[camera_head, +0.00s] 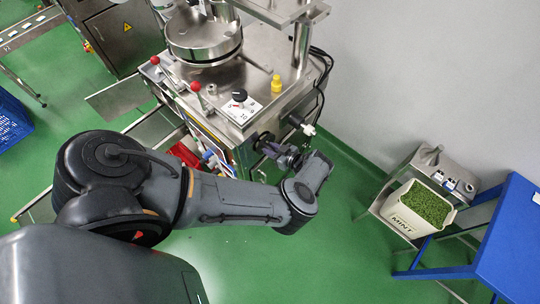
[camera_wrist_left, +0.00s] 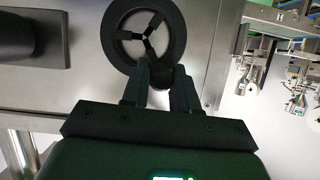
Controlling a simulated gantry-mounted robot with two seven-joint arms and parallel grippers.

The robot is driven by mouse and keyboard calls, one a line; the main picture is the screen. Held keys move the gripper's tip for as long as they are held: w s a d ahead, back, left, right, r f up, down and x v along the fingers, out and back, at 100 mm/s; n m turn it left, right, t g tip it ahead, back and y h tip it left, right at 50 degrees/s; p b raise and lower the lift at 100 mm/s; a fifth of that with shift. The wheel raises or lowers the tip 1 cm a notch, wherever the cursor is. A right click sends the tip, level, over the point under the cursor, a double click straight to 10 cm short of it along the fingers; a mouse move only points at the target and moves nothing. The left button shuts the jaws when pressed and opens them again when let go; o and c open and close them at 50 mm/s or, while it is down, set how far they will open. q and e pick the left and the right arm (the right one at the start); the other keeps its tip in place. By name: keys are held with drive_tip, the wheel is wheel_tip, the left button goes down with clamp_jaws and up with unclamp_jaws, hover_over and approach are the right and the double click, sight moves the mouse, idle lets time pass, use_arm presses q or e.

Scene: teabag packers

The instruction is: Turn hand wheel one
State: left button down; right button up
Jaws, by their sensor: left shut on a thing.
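Hand wheel one appears to be the black ring wheel with dark spokes (camera_wrist_left: 109,36), mounted on the steel machine's side panel in the left wrist view. In the head view a dark wheel-like part (camera_head: 262,140) shows small on the machine's side, partly hidden. My left gripper (camera_wrist_left: 162,74) is at the wheel's lower rim. Its two fingers are shut on a dark rounded part there, likely the wheel's handle, mostly hidden between them. In the head view my left gripper (camera_head: 283,154) reaches the machine's side from the right. My right gripper is in neither view.
The steel machine (camera_head: 262,62) carries a dial plate (camera_head: 240,107), red-knobbed levers (camera_head: 196,87) and a yellow part (camera_head: 277,84). Green floor (camera_head: 345,255) is clear between.

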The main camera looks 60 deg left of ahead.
use_arm(q)
drive_tip(key=shift+w+a+r+m+g+h+b, duration=0.15)
drive_tip(key=shift+w+m+g+b, duration=0.45)
drive_tip(key=shift+b, duration=1.15)
drive_tip(key=shift+w+a+r+m+g+h+b, duration=0.15)
drive_tip(key=shift+m+g+b, duration=0.45)
drive_tip(key=shift+b, duration=1.2)
drive_tip(key=shift+w+a+r+m+g+b, duration=0.1)
drive_tip(key=shift+w+a+m+g+b, duration=0.25)
drive_tip(key=shift+m+b, duration=1)
drive_tip(key=shift+w+d+n+b, duration=0.1)
drive_tip(key=shift+d+n+b, duration=0.05)
drive_tip(key=shift+n+b, duration=0.3)
drive_tip(key=c, duration=0.9)
unclamp_jaws()
drive_tip(key=shift+f, duration=0.1)
drive_tip(key=shift+d, duration=0.1)
drive_tip(key=shift+w+d, duration=0.2)
drive_tip(key=shift+b+v, duration=3.1)
drive_tip(key=shift+v, duration=1.95)
